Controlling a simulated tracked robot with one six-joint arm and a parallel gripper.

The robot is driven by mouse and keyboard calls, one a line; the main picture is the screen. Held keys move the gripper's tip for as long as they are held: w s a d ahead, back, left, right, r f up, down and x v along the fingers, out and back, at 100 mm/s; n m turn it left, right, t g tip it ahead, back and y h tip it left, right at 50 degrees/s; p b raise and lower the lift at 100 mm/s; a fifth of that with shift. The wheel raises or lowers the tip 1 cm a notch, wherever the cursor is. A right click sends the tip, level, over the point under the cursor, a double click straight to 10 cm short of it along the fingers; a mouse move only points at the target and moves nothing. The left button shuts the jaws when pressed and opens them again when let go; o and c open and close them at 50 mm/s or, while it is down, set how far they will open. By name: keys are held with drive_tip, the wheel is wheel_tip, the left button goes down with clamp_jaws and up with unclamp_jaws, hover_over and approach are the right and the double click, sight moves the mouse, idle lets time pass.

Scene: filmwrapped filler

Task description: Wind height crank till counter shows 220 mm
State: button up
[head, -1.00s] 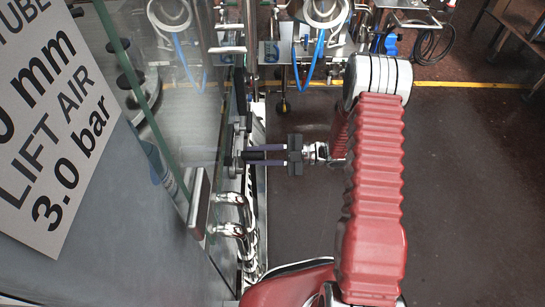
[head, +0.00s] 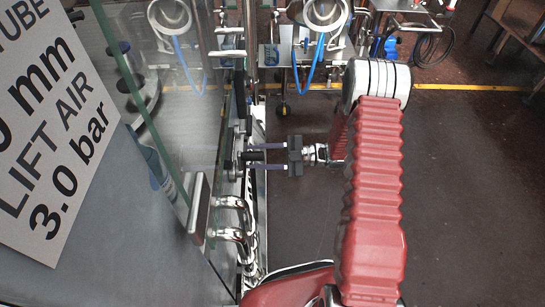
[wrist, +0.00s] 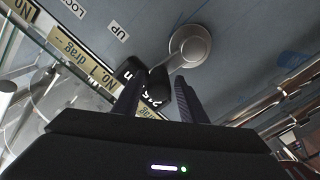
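The height crank shows in the wrist view as a round silver hub (wrist: 190,45) with an arm down to a black handle (wrist: 158,82). My gripper (wrist: 157,90) has its two purple-grey fingers apart, one on each side of the handle, with gaps visible. In the head view my gripper (head: 247,156) reaches left to the machine's side, where the crank is small and mostly hidden. The counter (wrist: 155,100), dark with white digits, lies behind the fingers. It is partly covered; its full number cannot be read.
Labels "UP" (wrist: 118,31) and "No. 1 drag" (wrist: 75,52) are on the machine near the crank. A glass guard (head: 150,120) and chrome pipes (head: 235,225) stand close by my gripper. The floor (head: 460,200) to the right is clear.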

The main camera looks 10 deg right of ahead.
drive_tip(key=shift+o, duration=0.4)
drive_tip(key=s+d, duration=0.2)
drive_tip(key=d, duration=1.1)
drive_tip(key=shift+s+d, duration=0.25)
drive_tip(key=shift+s, duration=0.1)
